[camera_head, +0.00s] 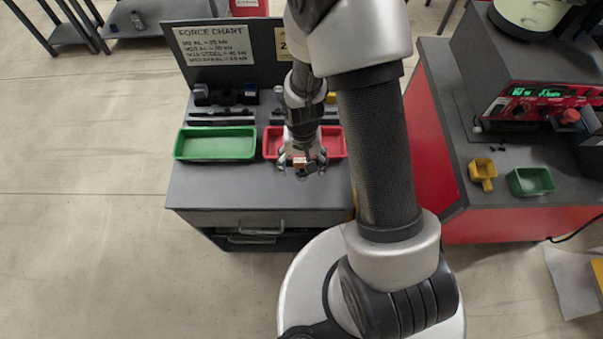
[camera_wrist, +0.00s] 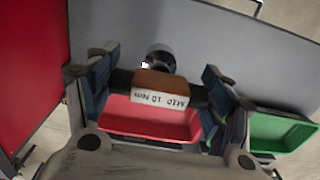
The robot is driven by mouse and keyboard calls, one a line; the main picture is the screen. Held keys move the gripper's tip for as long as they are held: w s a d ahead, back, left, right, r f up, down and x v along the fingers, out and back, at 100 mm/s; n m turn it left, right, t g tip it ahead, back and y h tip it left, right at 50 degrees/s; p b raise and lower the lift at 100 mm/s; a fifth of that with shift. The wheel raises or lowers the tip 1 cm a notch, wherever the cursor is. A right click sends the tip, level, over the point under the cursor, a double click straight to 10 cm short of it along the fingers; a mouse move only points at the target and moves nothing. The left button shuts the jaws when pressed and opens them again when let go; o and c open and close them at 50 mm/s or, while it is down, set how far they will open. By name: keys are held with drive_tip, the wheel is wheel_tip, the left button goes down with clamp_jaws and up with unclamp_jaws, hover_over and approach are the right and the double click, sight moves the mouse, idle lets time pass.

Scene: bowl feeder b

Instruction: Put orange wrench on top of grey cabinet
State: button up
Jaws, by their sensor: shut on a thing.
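My gripper (camera_head: 303,163) points down over the front of the grey cabinet (camera_head: 255,192), by the red tray. It is shut on the orange wrench (camera_wrist: 158,88). In the wrist view the wrench's orange-brown block, with a white label reading "MID 10 Nm", lies between the two fingers, with dark parts at both sides. In the head view only a small orange bit of the wrench (camera_head: 299,160) shows between the fingertips. The rest of it is hidden by my gripper. The cabinet has a flat grey top and drawers with handles at its front. I cannot tell whether the wrench touches anything below.
A green tray (camera_head: 215,144) and a red tray (camera_head: 335,143) stand on the cabinet. Dark tools (camera_head: 225,97) and a "FORCE CHART" board (camera_head: 213,47) are behind them. The cabinet's front strip is clear. A red-sided bench (camera_head: 455,195) with a yellow scoop (camera_head: 482,172) stands at right.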

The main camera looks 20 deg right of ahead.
drive_tip(key=shift+w+f+b, duration=0.1)
drive_tip(key=shift+f+b, duration=0.45)
drive_tip(key=shift+f, duration=2.2)
drive_tip(key=shift+f, duration=0.15)
drive_tip(key=o, duration=1.4)
wheel_tip(320, 180, up, 12)
drive_tip(key=p, duration=0.3)
wheel_tip(320, 180, up, 11)
drive_tip(key=t, duration=0.1)
hover_over(302, 172)
drive_tip(key=s+r+n+t, duration=0.3)
drive_tip(key=s+r, duration=1.1)
drive_tip(key=r, duration=0.3)
drive_tip(key=shift+s+d+n+t, duration=0.25)
drive_tip(key=shift+n+t, duration=0.05)
